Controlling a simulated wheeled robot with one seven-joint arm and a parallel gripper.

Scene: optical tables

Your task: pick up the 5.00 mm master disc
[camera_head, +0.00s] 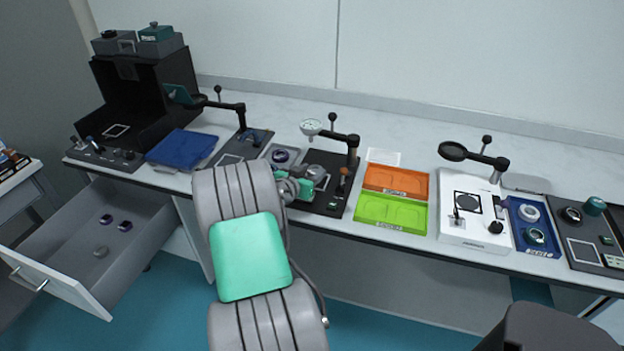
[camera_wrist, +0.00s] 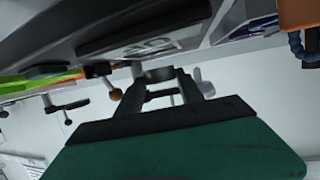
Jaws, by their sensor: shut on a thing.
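In the wrist view my gripper (camera_wrist: 160,88) has its two fingers closed on a small dark grey disc (camera_wrist: 157,74). No marking can be read on it, so the pictures do not show its size. In the head view my gripper (camera_head: 304,180) is over the left side of the black plate (camera_head: 328,160) of the dial gauge stand, and my arm hides part of that area. The held disc cannot be made out there. The dial gauge (camera_head: 312,127) stands just behind my gripper.
A grey tray (camera_head: 270,154) with a round piece is left of the plate. An orange tray (camera_head: 396,180) and a green tray (camera_head: 388,213) lie right. A magnifier stand (camera_head: 453,151) is farther right. An open drawer (camera_head: 60,268) juts out below.

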